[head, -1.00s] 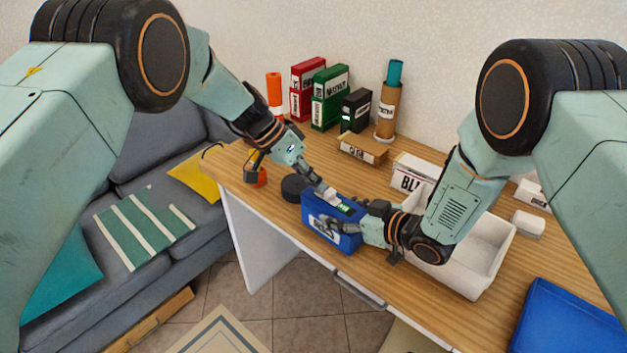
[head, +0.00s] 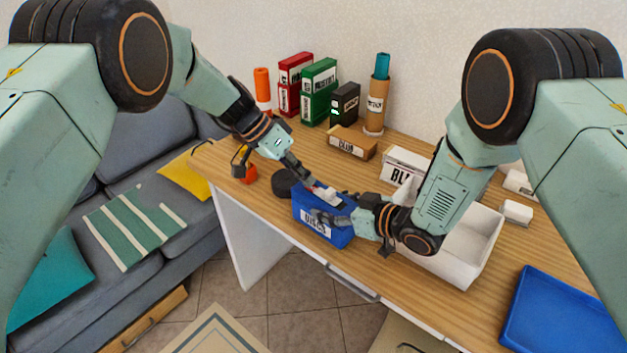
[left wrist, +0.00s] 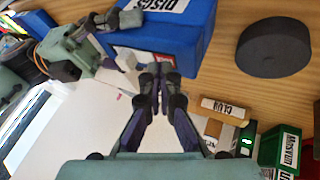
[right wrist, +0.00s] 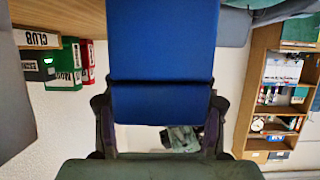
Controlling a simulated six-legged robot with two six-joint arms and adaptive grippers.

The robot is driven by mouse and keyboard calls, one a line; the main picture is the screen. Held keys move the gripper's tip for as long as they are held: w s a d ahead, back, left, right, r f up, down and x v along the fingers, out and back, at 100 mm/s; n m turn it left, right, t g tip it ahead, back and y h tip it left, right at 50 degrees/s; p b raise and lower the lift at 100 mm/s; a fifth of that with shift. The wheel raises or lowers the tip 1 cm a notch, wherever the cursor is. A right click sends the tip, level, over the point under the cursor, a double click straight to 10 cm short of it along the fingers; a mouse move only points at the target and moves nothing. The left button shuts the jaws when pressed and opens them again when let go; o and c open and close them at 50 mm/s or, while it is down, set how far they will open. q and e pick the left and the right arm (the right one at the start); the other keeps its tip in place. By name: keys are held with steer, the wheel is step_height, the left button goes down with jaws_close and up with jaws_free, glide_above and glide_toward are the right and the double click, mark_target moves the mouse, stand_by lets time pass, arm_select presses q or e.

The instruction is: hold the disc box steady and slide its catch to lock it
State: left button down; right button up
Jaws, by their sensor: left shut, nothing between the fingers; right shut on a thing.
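The disc box (head: 312,228) is blue with a white DISCS label and stands at the front edge of the desk. My right gripper (head: 338,220) is shut on it from the right. In the right wrist view the box (right wrist: 162,45) fills the space between the fingers. My left gripper (head: 318,188) is shut and empty at the box's top. In the left wrist view its closed fingertips (left wrist: 158,70) are close beside the box (left wrist: 185,38); I cannot tell whether they touch. A pale part (head: 334,199) shows on top; the catch itself is not clear.
A white open bin (head: 470,255) stands right of my right gripper. A cardboard CLUB box (head: 352,143), several binders and a tube (head: 376,105) stand behind. A blue tray (head: 560,310) lies at the right.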

arm_select(q)
steer(key=v, duration=1)
steer(key=shift+w+a, duration=0.25)
steer(key=shift+a, duration=0.05)
arm_select(e)
steer(key=o, duration=1.4)
steer(key=v, duration=1.2)
steer(key=shift+r, duration=0.1)
